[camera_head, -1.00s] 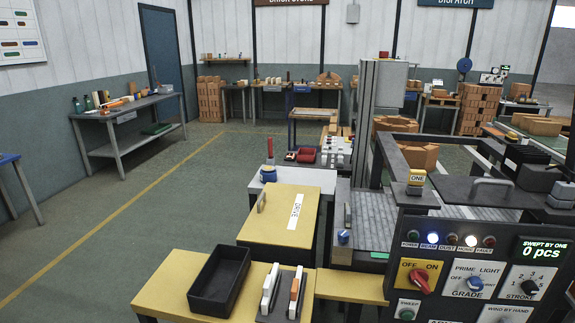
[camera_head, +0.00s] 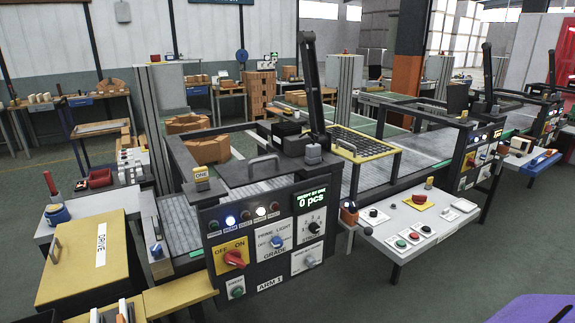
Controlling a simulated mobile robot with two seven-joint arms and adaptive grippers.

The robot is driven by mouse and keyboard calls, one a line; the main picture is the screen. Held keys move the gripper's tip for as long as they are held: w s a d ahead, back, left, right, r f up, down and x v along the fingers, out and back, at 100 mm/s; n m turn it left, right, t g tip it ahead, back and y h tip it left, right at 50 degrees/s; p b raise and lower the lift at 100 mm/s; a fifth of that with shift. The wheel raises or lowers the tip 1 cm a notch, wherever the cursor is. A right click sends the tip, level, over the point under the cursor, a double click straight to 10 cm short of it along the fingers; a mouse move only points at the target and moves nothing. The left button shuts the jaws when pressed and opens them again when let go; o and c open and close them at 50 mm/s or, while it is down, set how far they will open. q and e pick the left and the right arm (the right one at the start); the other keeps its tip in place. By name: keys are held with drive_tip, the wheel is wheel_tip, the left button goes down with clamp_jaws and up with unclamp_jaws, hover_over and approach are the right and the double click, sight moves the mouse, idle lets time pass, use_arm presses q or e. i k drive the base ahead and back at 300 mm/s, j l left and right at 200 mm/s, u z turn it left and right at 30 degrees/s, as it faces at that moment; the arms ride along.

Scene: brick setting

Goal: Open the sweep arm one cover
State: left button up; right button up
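The sweep arm one station has a dark control panel (camera_head: 265,240) marked ARM 1 with a lit display reading 0 pcs. A small yellow tag (camera_head: 202,173) reading ONE stands at its top left corner. Behind the panel's top edge lies a dark grey flat plate (camera_head: 232,176) with a grey bar handle (camera_head: 263,161); it looks like the cover and lies flat. Whether it is latched I cannot tell. Neither of my grippers is in view.
A yellow DRIVE lid (camera_head: 80,262) with a handle is at left. A white control table (camera_head: 385,248) with buttons stands to the right. Reddish bricks (camera_head: 207,148) sit behind the plate. A purple surface (camera_head: 535,308) shows at bottom right. Green floor (camera_head: 400,295) is open in front.

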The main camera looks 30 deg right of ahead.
sight(252, 171)
drive_tip(key=z, duration=0.85)
drive_tip(key=l, duration=0.1)
drive_tip(key=i, duration=0.05)
